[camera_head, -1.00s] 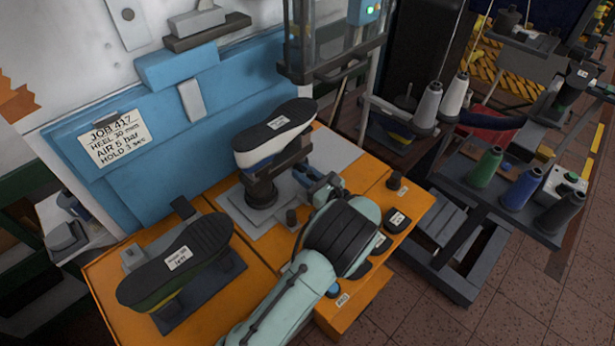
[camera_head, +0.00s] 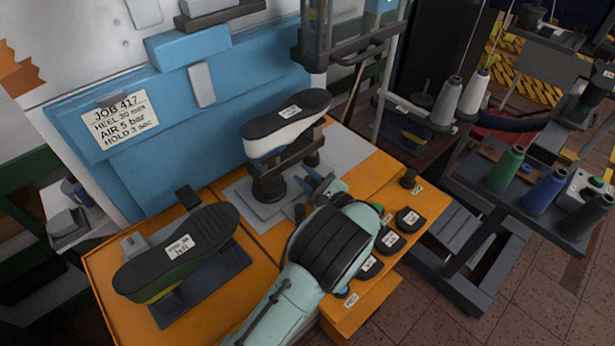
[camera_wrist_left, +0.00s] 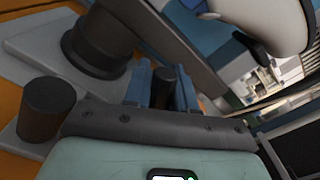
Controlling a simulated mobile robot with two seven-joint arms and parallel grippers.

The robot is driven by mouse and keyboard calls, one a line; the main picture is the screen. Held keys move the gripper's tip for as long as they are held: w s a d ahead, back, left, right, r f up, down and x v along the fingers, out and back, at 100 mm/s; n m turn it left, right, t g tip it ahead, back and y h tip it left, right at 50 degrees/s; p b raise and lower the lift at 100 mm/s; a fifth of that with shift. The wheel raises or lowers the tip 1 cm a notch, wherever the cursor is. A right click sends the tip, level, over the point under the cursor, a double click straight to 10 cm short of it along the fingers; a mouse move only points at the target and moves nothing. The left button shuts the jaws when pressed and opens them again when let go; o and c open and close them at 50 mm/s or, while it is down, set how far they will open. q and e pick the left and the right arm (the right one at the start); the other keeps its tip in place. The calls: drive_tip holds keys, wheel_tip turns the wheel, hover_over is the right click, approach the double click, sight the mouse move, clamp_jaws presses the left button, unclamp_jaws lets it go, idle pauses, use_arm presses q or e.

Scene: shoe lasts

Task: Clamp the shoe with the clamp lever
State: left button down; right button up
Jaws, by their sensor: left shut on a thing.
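A dark-soled shoe with a white and blue upper (camera_head: 287,125) sits sole up on a dark post on the grey base plate, and it also shows at the top right of the left wrist view (camera_wrist_left: 268,22). My left gripper (camera_head: 318,184) is beside the post, low and to its right. In the left wrist view its blue fingers (camera_wrist_left: 163,88) are shut on a dark upright grip, the clamp lever (camera_wrist_left: 164,76). The rest of the lever is hidden by the gripper and arm. My right gripper is not in view.
A second shoe (camera_head: 180,250) lies sole up on a stand at the left of the orange bench (camera_head: 110,290). A short dark knob (camera_wrist_left: 45,108) stands left of my gripper. Several dark buttons (camera_head: 390,240) line the bench's right side. Thread spools (camera_head: 505,168) stand farther right.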

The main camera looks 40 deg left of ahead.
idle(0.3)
use_arm(q)
drive_tip(key=c, duration=1)
unclamp_jaws()
drive_tip(key=shift+d, duration=0.1)
drive_tip(key=d, duration=0.8)
drive_tip(key=s+d, duration=0.1)
drive_tip(key=d, duration=0.4)
drive_tip(key=shift+s+d, duration=0.1)
